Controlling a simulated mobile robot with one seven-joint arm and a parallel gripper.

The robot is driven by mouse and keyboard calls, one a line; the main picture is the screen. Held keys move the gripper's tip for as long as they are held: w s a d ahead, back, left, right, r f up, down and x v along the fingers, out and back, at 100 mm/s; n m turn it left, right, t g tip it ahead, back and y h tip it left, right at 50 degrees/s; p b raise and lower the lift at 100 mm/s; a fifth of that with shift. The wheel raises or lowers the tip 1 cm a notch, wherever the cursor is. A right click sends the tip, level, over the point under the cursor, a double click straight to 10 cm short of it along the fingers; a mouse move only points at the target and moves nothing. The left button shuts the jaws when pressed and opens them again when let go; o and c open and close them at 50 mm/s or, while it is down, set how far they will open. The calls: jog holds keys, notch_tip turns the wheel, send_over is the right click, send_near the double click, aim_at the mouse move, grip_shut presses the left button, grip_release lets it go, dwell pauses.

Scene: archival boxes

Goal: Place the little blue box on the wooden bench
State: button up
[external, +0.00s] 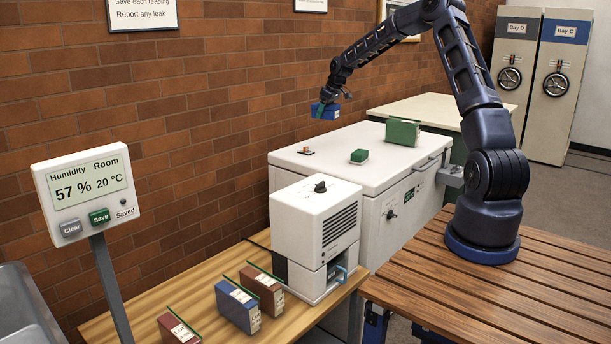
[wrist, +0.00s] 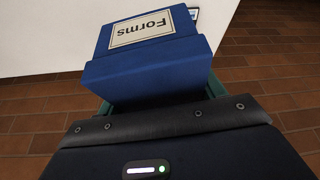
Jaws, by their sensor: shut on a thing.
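The little blue box (external: 325,112) hangs in the air over the far side of the white chest, near the brick wall. My gripper (external: 333,102) is above it and shut on it. In the wrist view the blue box (wrist: 140,65) has a cream label reading "Forms", seen upside down, and sits between greenish fingers that are partly hidden by it. A light wooden bench (external: 135,318) stands at lower left. A darker slatted wooden top (external: 430,285) at right carries my arm's base.
The bench holds a white machine (external: 318,225), two red-brown boxes (external: 262,288) (external: 178,328) and a blue one (external: 238,305). A humidity display (external: 88,195) stands in front.

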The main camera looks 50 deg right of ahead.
jog(key=w+a+f+n+y, duration=0.1)
jog(key=w+a+f+n, duration=0.15)
jog(key=a, duration=0.85)
jog(key=w+a+f+n, duration=0.2)
jog(key=w+a+f, duration=0.2)
jog(key=a, duration=0.6)
jog(key=n+g+y, duration=0.3)
jog(key=n+g, duration=0.1)
jog(key=n, duration=0.7)
send_over(185, 304)
jog(key=d, duration=0.2)
notch_tip(185, 304, down, 18)
jog(key=f, duration=2)
jog(key=shift+a, duration=0.35)
jog(key=shift+f, duration=0.2)
jog(key=o, duration=1.1)
jog(key=shift+c, duration=0.2)
jog(key=shift+r, duration=0.1)
